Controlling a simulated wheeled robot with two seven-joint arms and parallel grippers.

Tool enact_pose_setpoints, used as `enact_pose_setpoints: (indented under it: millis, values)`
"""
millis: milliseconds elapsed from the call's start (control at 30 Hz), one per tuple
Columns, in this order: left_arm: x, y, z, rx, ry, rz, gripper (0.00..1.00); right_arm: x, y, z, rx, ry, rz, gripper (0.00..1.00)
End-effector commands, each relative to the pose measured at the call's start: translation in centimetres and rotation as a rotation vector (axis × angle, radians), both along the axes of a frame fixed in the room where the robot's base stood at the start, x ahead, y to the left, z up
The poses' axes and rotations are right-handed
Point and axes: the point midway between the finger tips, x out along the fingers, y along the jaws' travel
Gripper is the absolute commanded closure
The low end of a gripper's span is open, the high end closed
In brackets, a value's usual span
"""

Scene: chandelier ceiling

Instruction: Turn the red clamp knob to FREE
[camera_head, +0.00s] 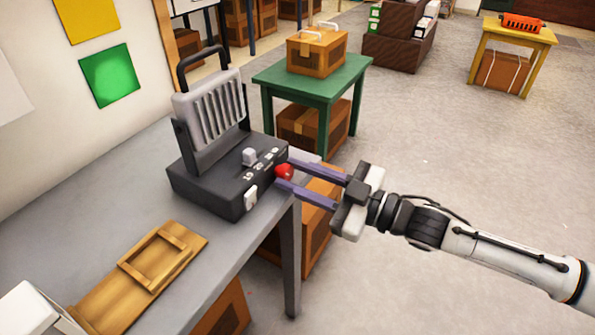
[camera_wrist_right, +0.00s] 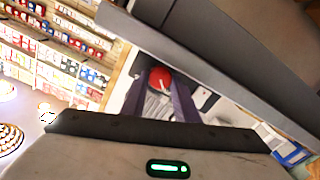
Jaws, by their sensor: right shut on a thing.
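The red clamp knob (camera_head: 284,172) sits on the right side of a dark grey machine (camera_head: 213,190) with a ribbed upright plate, a handle and white number marks on top. My right gripper (camera_head: 281,172) reaches in from the right, its two long fingers on either side of the knob, shut on it. In the right wrist view the red knob (camera_wrist_right: 160,79) shows between the fingertips (camera_wrist_right: 160,85). The FREE mark cannot be read, nor can the knob's setting. My left gripper is not in view.
The machine stands on a grey table (camera_head: 140,160) near its right edge. A wooden frame board (camera_head: 150,265) lies in front of it. A green table (camera_head: 320,80) with a wooden crate (camera_head: 317,50) stands behind. The floor to the right is open.

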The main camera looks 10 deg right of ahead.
Motion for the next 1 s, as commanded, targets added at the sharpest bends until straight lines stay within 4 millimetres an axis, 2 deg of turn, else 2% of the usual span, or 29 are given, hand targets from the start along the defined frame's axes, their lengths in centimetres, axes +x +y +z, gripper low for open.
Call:
enact_pose_setpoints:
  millis: [600, 633, 667, 1000]
  values:
    - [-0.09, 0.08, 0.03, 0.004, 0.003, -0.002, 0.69, -0.05, 0.01, -0.16, -0.026, -0.032, 0.000, 0.95]
    - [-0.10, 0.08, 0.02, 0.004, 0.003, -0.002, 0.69, -0.05, 0.01, -0.16, -0.026, -0.032, 0.000, 0.68]
    - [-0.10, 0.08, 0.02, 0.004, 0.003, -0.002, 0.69, -0.04, 0.01, -0.15, -0.026, -0.032, 0.000, 0.65]
    - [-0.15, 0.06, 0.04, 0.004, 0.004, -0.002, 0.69, -0.19, -0.30, -0.09, -0.024, -0.030, -0.001, 0.65]
